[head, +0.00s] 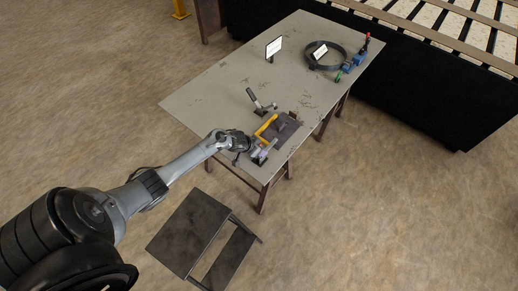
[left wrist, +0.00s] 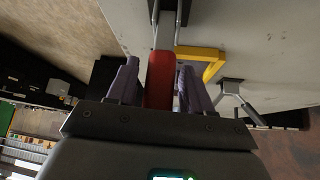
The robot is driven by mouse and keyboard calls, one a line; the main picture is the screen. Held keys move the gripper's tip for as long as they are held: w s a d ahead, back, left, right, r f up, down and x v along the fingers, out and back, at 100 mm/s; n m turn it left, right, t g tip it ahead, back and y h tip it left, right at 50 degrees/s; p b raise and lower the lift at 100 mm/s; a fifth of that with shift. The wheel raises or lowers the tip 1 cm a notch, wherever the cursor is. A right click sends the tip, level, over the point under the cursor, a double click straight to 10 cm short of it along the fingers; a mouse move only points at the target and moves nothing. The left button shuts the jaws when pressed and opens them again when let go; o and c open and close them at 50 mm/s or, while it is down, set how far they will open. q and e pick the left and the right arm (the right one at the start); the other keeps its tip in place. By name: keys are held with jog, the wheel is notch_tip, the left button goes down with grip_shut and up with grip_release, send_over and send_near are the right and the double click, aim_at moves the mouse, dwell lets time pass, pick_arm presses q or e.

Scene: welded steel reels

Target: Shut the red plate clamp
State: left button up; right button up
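The red clamp handle (left wrist: 160,80) stands between the fingers of my left gripper (left wrist: 157,68) in the left wrist view. A thin gap shows on the handle's left side, so the fingers look open around it rather than closed on it. A grey metal bar (left wrist: 165,32) continues from the handle toward the table. In the head view my left gripper (head: 249,147) is at the table's near edge, beside the metal clamp (head: 263,152); the red handle is not visible there. My right gripper is not in view.
A yellow bracket (head: 266,124) and a dark plate (head: 287,133) lie beside the clamp. A second clamp (head: 258,104) with a raised dark handle stands behind them. A black ring (head: 326,47), a white sign (head: 273,47) and blue parts (head: 349,67) are farther back on the table (head: 205,100).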

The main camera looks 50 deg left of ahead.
pick_arm(q)
jog(key=shift+s+r, duration=0.1)
jog(key=shift+s+r, duration=0.35)
jog(key=shift+r, duration=0.2)
jog(key=p+v, duration=0.1)
jog(key=v, duration=0.8)
jog(key=shift+r, duration=0.1)
